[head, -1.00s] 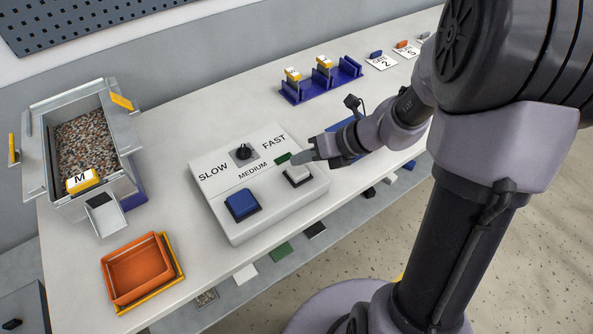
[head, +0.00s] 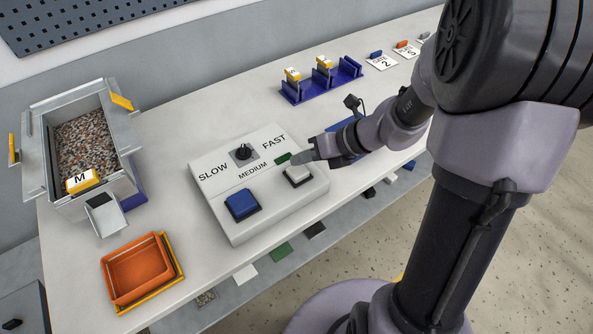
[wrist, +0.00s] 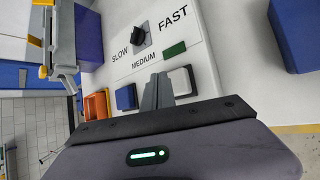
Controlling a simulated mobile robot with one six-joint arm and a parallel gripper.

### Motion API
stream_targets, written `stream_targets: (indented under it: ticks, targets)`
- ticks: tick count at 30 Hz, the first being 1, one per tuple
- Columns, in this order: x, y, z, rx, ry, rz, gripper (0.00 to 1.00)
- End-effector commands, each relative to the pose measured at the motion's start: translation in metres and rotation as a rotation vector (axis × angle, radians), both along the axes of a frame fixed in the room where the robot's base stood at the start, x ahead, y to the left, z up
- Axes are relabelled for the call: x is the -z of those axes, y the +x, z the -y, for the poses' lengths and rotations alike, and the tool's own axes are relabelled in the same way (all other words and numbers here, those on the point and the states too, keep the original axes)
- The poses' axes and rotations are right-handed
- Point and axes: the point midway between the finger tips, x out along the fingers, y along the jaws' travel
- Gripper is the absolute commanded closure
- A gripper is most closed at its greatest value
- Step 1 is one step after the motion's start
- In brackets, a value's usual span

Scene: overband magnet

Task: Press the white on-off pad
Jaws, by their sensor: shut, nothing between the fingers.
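The white pad (head: 297,174) is on the right of the control box (head: 232,222), in front of a small green patch (head: 283,158). It also shows in the wrist view (wrist: 181,80), just right of my fingers. My gripper (head: 297,158) is shut and empty, with its fingertips over the rear edge of the pad in the head view. In the wrist view the shut fingers (wrist: 158,90) point at the box beside the pad. I cannot tell whether the tips touch the pad.
A blue pad (head: 241,205) sits left of the white one, and a black knob (head: 243,152) is behind them. A blue block (head: 343,126) stands close behind my gripper. A hopper of granules (head: 87,145) and an orange tray (head: 140,270) are at the left.

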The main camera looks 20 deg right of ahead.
Motion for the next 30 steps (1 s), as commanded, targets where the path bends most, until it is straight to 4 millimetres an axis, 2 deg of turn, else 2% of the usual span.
stream_targets:
  ticks: [9,30]
  targets:
    - [0.01,0.0,0.0,0.0,0.0,0.0,1.0]
    - [0.014,0.0,0.0,0.0,0.0,0.0,1.0]
